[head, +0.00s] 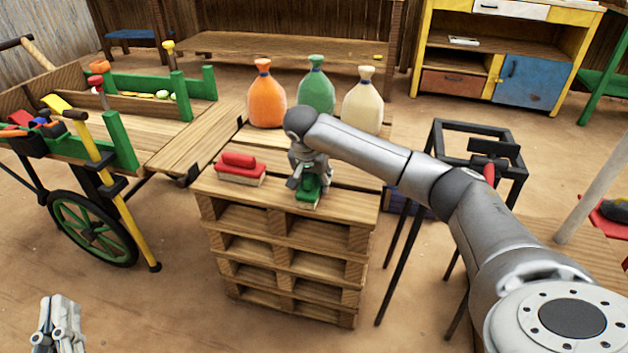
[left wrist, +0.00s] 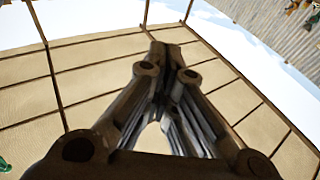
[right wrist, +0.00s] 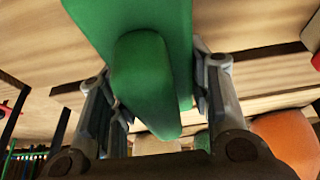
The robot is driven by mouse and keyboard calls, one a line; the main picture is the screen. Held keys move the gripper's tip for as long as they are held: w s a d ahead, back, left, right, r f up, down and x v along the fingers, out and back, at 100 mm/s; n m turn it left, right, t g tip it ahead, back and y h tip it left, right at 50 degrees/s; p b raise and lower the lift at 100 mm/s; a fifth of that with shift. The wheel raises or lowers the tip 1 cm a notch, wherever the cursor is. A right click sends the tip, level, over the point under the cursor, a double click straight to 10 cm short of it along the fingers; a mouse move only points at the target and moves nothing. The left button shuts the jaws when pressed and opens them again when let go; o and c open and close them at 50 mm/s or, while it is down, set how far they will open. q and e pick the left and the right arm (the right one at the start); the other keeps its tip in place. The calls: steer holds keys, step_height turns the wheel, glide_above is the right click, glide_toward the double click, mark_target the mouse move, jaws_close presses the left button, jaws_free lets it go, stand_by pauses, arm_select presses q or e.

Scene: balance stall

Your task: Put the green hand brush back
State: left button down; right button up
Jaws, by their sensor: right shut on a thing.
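The green hand brush (head: 308,197) is at the front edge of the pallet stack (head: 350,203), right of the red hand brush (head: 239,166). My right gripper (head: 308,184) comes down on it from above and is shut on its grip. In the right wrist view, the green brush (right wrist: 143,85) lies between the two fingers (right wrist: 155,100). I cannot tell whether its bristles touch the boards. My left gripper (head: 60,325) is low at the bottom left, away from the stack. Its fingers meet at the tips in the left wrist view (left wrist: 172,58), with nothing between them.
Orange (head: 266,98), green (head: 316,88) and cream (head: 362,103) sacks stand at the back of the stack. A wooden cart (head: 160,140) with tools is on the left. A black metal frame (head: 465,128) stands close on the right, near my right arm.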

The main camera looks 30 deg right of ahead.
steer(key=o, duration=0.9)
steer(key=shift+f, duration=0.1)
